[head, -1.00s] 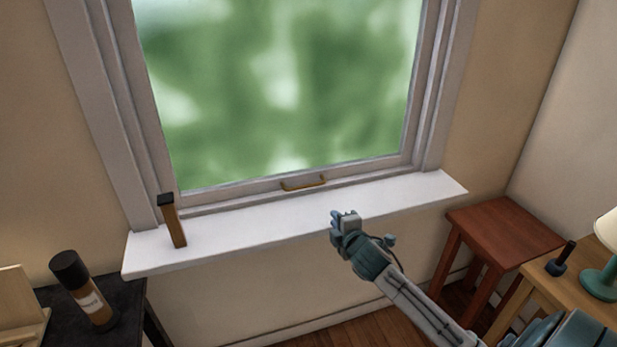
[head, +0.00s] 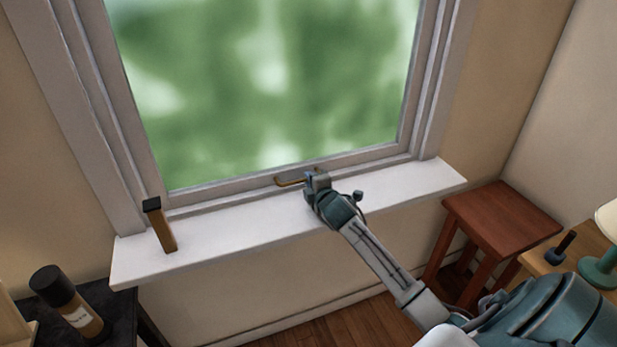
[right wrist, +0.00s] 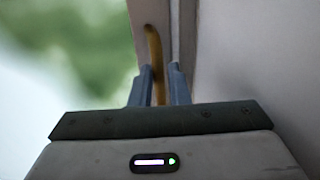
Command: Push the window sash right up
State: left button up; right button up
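The window sash (head: 240,183) is down, its bottom rail close above the white sill. A brass bar handle (head: 288,182) is fixed to that rail. My right gripper (head: 312,175) is at the handle's right part and hides some of it. In the right wrist view, the two fingers (right wrist: 159,75) stand apart on either side of the handle (right wrist: 153,45), which runs between them. A narrow gap shows beside the handle, so the gripper looks open around it. My left gripper is not in view.
A wooden block with a dark top (head: 160,226) stands on the left of the sill (head: 230,225). A dark-capped bottle (head: 68,303) is on a black table at lower left. A red-brown stool (head: 502,212) and a green lamp (head: 600,270) are at right.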

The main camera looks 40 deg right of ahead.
jog(key=shift+w+d+f, duration=0.1)
jog(key=shift+w+d, duration=0.05)
jog(key=shift+w, duration=0.55)
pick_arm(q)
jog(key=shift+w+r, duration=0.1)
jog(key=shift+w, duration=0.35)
pick_arm(e)
grip_shut()
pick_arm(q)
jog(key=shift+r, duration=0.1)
